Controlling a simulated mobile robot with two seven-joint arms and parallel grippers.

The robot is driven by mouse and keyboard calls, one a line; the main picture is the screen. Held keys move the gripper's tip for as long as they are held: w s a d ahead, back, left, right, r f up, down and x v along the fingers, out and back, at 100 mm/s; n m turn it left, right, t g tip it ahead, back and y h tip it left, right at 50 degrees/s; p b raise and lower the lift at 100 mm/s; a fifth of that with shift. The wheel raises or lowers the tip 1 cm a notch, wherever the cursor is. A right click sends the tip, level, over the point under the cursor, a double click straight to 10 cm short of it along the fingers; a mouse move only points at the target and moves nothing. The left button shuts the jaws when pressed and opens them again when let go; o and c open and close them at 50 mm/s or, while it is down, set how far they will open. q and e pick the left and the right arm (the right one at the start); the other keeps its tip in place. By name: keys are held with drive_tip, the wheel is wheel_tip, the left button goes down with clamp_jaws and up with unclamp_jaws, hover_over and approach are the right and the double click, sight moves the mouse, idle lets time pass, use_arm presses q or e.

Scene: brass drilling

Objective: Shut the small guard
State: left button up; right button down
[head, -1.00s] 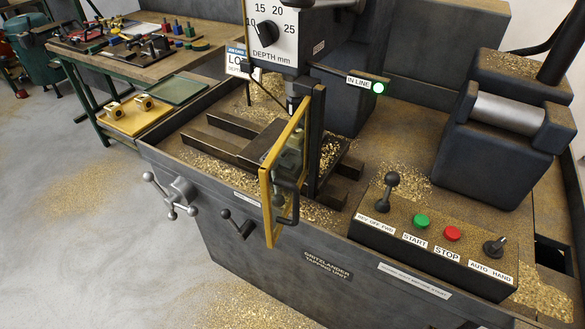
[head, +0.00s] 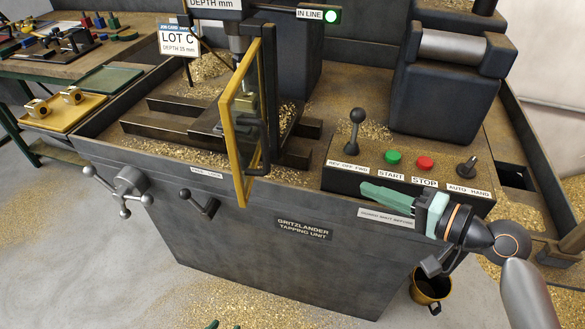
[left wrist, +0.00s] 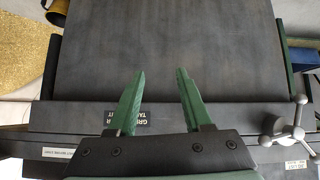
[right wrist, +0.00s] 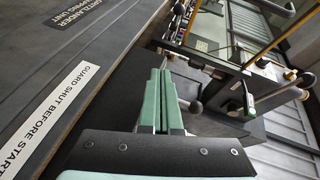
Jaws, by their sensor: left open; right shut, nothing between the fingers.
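The small guard is a clear panel in a yellow frame (head: 231,150), with a dark handle on its right side. In the head view it stands swung out edge-forward from the drilling spot, over the machine's front edge. My right gripper (head: 370,191) is shut and empty, in front of the control box, to the right of the guard and apart from it. Its closed fingers also show in the right wrist view (right wrist: 160,78). My left gripper (left wrist: 160,72) is open and empty, facing the machine's front panel; only a green tip shows at the bottom of the head view.
The control box (head: 345,178) with lever, buttons and knob sits right of the guard. A spoked handwheel (head: 128,181) and a short lever (head: 201,205) stick out from the front panel. A brass-coloured bucket (head: 432,287) stands on the floor at right.

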drive_tip(key=s+a+r+n+g+y+b, duration=0.25)
drive_tip(key=s+r+g+y, duration=0.35)
drive_tip(key=r, duration=0.6)
use_arm(q)
drive_tip(key=shift+w+d+f+p, duration=0.3)
drive_tip(key=shift+d+f+p, duration=0.3)
drive_tip(key=shift+f, duration=0.15)
use_arm(e)
drive_tip(key=w+a+t, duration=0.1)
drive_tip(key=w+a, duration=0.3)
drive_tip(key=a, duration=0.9)
drive_tip(key=shift+f+h, duration=0.4)
use_arm(q)
drive_tip(key=shift+s+f, duration=0.1)
drive_tip(key=shift+s, duration=0.05)
drive_tip(key=shift+s, duration=0.1)
use_arm(e)
drive_tip(key=shift+a+t, duration=0.1)
drive_tip(key=shift+t, duration=0.2)
